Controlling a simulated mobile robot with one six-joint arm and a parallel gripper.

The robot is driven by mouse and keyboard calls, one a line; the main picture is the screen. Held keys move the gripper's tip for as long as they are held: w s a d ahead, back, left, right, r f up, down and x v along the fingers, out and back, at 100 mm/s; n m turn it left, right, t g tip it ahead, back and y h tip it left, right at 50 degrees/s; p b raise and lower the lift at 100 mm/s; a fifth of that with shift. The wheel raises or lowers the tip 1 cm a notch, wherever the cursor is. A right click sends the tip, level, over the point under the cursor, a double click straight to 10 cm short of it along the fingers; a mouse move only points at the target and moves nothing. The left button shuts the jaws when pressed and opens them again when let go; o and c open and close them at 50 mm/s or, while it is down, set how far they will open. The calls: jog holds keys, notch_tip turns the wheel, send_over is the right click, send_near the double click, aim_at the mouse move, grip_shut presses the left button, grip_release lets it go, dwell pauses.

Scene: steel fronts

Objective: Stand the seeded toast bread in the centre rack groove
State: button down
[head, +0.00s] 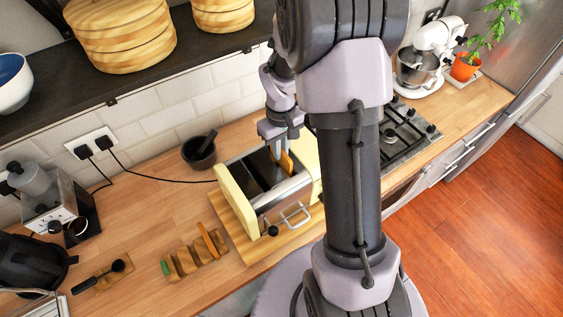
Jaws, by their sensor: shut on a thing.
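My gripper (284,146) is above the toaster (230,189), pointing down, and is shut on a slice of toast bread (288,161). The slice is golden brown and upright, with its lower part at or in the toaster's slot opening. Whether it has seeds is too small to tell. The wooden rack (187,265) with several grooves stands on the counter, left of and in front of the toaster. A thin brown slice (207,239) stands in the rack toward its right end. A small green piece (165,267) is at its left end.
The toaster stands on a wooden board (247,247). A dark mortar (199,151) is behind it, and a black cable crosses the counter. A coffee machine (60,208) and a small board with a dark-handled tool (104,277) are left. The counter between toaster and coffee machine is mostly clear.

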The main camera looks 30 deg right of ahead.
notch_tip(320, 180, up, 9)
jog(key=p, duration=0.6)
jog(key=shift+r, duration=0.1)
